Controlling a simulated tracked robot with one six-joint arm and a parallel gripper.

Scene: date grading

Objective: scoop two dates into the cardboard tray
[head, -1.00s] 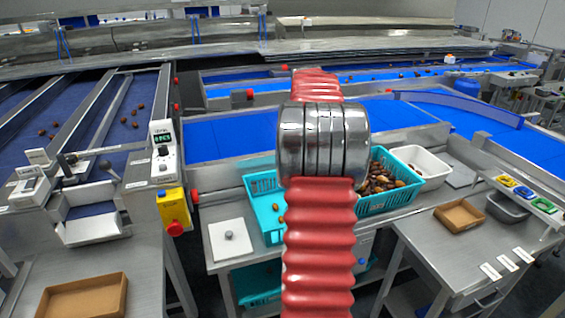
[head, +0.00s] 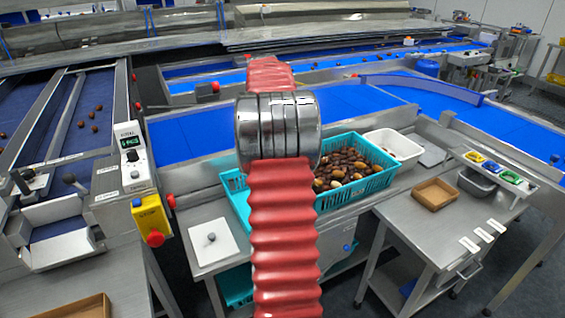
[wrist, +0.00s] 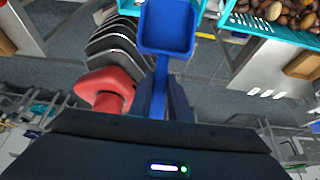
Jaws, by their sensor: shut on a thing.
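My gripper (wrist: 162,98) is shut on the handle of a blue scoop (wrist: 166,28) in the wrist view. The scoop's pan looks empty and hangs over the floor, left of the teal crate (wrist: 268,33). Brown and tan dates (wrist: 275,10) fill that crate at the upper right. In the head view, the dates (head: 345,166) lie in the teal crate (head: 352,199) on the bench, partly behind my red arm. My gripper and scoop are hidden there. A cardboard tray (head: 436,195) sits empty on the right table; another (head: 75,308) shows at the bottom left.
A white bin (head: 395,146) stands right of the crate. A white plate with a knob (head: 211,243) lies on the bench at left. A grey bin (head: 477,182) and coloured tags stand beyond the right tray. Floor shows between bench and right table.

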